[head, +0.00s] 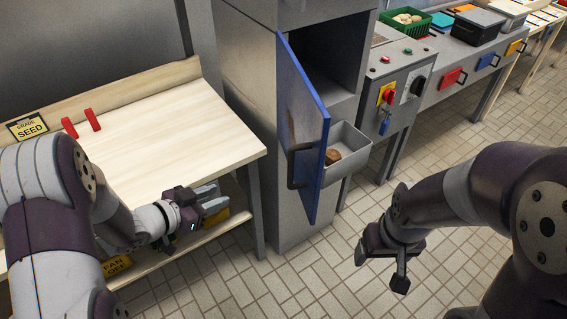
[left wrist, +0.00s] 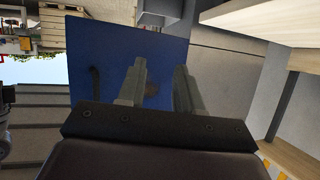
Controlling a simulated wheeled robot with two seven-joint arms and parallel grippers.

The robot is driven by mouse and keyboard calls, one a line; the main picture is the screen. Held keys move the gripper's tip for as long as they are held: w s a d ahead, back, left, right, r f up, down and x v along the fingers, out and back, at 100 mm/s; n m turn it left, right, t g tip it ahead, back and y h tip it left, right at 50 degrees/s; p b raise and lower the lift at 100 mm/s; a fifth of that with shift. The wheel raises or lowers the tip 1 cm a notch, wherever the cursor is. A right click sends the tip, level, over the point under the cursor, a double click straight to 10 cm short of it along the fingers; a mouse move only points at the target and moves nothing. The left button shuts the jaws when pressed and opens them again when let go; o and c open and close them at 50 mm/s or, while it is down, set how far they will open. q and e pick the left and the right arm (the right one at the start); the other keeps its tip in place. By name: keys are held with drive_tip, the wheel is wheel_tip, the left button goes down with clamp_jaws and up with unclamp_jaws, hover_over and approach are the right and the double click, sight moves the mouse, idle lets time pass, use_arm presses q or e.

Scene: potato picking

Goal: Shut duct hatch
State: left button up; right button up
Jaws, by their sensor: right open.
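The blue duct hatch (head: 305,115) stands open, swung out from the dark opening (head: 325,55) of the grey duct cabinet (head: 248,110). Its dark handle (head: 300,165) is on the face turned toward my left side. In the left wrist view the blue hatch (left wrist: 115,58) and the handle (left wrist: 95,82) lie beyond my fingers. My left gripper (head: 210,197) is open and empty, in front of the bench edge, left of the hatch and apart from it. My right gripper (head: 398,272) is open over the floor at right, away from the hatch.
A grey bin (head: 355,145) holding brown potatoes (head: 333,156) sits just behind the hatch. A wooden bench (head: 170,135) with red clips (head: 92,120) stands at left. A control panel (head: 400,85) stands right of the cabinet. The tiled floor in front is clear.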

sight(290, 186)
use_arm(q)
drive_tip(key=s+d+r+m+g+h, duration=0.2)
drive_tip(key=s+d+r+m+h, duration=0.2)
drive_tip(key=d+r+h, duration=0.3)
drive_tip(key=shift+w+r+p+x, duration=0.1)
drive_tip(key=shift+r+p+x, duration=0.15)
drive_tip(key=shift+x, duration=1.7)
drive_tip(key=shift+w+r+p+x, duration=0.1)
drive_tip(key=shift+r+p+x, duration=0.15)
drive_tip(key=shift+x, duration=1.7)
drive_tip(key=shift+r+p+x, duration=0.15)
drive_tip(key=shift+r+x, duration=0.15)
drive_tip(key=shift+x, duration=1.7)
drive_tip(key=shift+a, duration=0.1)
clamp_jaws()
